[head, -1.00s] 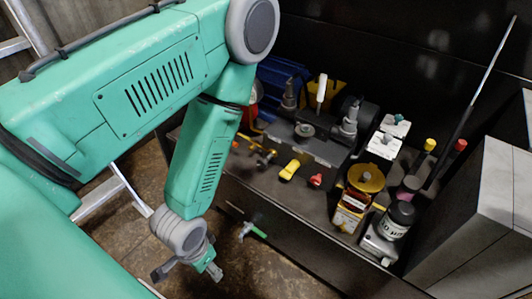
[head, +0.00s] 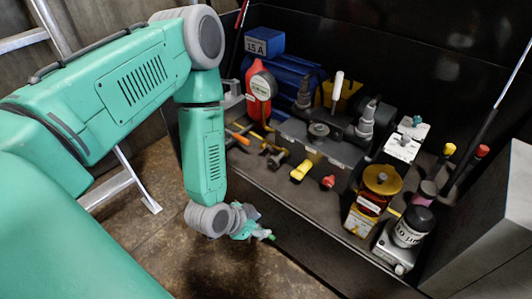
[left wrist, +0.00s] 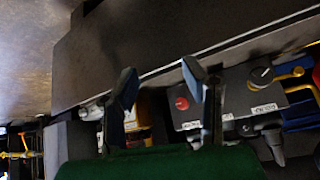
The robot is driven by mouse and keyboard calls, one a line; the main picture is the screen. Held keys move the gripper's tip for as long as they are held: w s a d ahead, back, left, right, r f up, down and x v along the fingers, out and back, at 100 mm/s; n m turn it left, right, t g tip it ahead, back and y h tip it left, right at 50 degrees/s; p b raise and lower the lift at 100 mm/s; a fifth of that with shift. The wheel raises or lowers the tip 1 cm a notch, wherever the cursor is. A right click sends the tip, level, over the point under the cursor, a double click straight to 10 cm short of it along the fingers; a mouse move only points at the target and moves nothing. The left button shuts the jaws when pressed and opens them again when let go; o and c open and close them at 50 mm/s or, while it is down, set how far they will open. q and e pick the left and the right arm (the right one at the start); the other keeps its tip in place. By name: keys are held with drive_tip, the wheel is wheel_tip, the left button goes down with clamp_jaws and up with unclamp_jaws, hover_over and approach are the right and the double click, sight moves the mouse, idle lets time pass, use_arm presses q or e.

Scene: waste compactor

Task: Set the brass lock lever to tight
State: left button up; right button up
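My left gripper (head: 252,230) hangs low in front of the dark bench, below its front edge and apart from the fittings. In the left wrist view its two fingers (left wrist: 159,80) stand apart with nothing between them. A brass-yellow lever (left wrist: 286,73) also shows beside a black knob in the left wrist view. My right gripper is out of view.
A grey cabinet (head: 490,225) stands at right. Open floor lies in front of the bench.

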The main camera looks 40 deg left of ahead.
use_arm(q)
drive_tip(key=w+a+m+t+y+b, duration=0.2)
drive_tip(key=w+a+t, duration=0.3)
drive_tip(key=w+a, duration=0.4)
drive_tip(key=m+t+y+b, duration=0.1)
drive_tip(key=m+t+y, duration=0.1)
drive_tip(key=t, duration=0.1)
approach(262, 148)
drive_tip(key=b+x, duration=0.5)
drive_tip(key=x, duration=0.5)
drive_tip(key=shift+w+a+f, duration=0.1)
drive_tip(key=shift+w+a, duration=0.05)
drive_tip(key=shift+a, duration=0.05)
drive_tip(key=shift+w+d, duration=0.1)
drive_tip(key=shift+w, duration=0.25)
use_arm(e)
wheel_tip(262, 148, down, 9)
use_arm(q)
drive_tip(key=shift+c, duration=0.3)
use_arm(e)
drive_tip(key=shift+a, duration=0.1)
use_arm(q)
clamp_jaws()
